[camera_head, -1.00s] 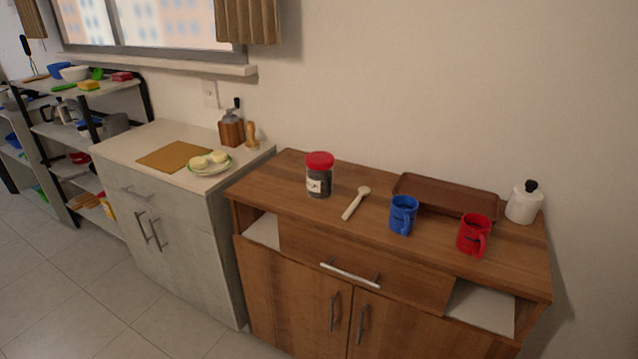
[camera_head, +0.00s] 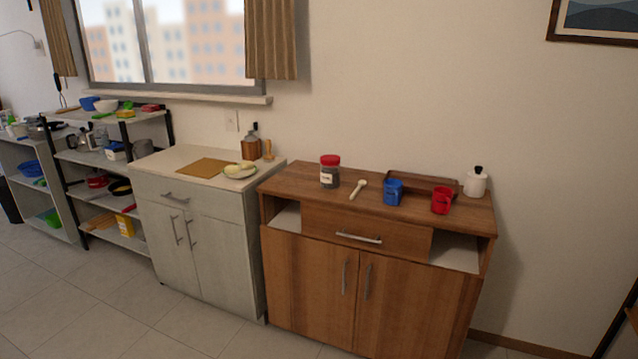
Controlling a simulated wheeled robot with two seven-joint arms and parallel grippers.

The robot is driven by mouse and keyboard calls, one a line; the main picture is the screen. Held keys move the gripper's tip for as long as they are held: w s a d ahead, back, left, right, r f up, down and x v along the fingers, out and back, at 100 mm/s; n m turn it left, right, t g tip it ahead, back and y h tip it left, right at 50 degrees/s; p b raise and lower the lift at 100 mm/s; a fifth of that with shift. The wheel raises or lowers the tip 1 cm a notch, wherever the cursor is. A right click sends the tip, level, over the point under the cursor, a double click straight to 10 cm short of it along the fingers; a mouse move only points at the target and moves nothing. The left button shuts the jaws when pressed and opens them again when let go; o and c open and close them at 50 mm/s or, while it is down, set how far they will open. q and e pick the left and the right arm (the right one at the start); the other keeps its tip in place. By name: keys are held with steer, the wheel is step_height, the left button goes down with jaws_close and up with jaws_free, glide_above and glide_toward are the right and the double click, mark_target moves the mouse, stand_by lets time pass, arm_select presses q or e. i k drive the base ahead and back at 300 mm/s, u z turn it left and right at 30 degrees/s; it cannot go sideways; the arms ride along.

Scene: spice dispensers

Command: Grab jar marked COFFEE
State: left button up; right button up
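A jar (camera_head: 330,173) with a red lid, dark contents and a pale label stands upright on the left part of the brown wooden cabinet's top (camera_head: 298,180). The label's writing is too small to read in this view. Nothing touches the jar, and its front is unobstructed. Neither of my grippers shows in the head view.
Right of the jar are a wooden spoon (camera_head: 358,189), a blue mug (camera_head: 393,192), a red mug (camera_head: 442,200), a brown tray (camera_head: 408,178) and a white bottle (camera_head: 475,182). A grey cabinet (camera_head: 205,235) stands left. Tiled floor (camera_head: 120,318) is clear in front.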

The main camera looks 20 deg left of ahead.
mark_target(329, 175)
steer(key=u, duration=0.65)
steer(key=i, duration=0.7)
steer(key=u, duration=0.8)
steer(key=i, duration=0.95)
steer(key=z, duration=0.3)
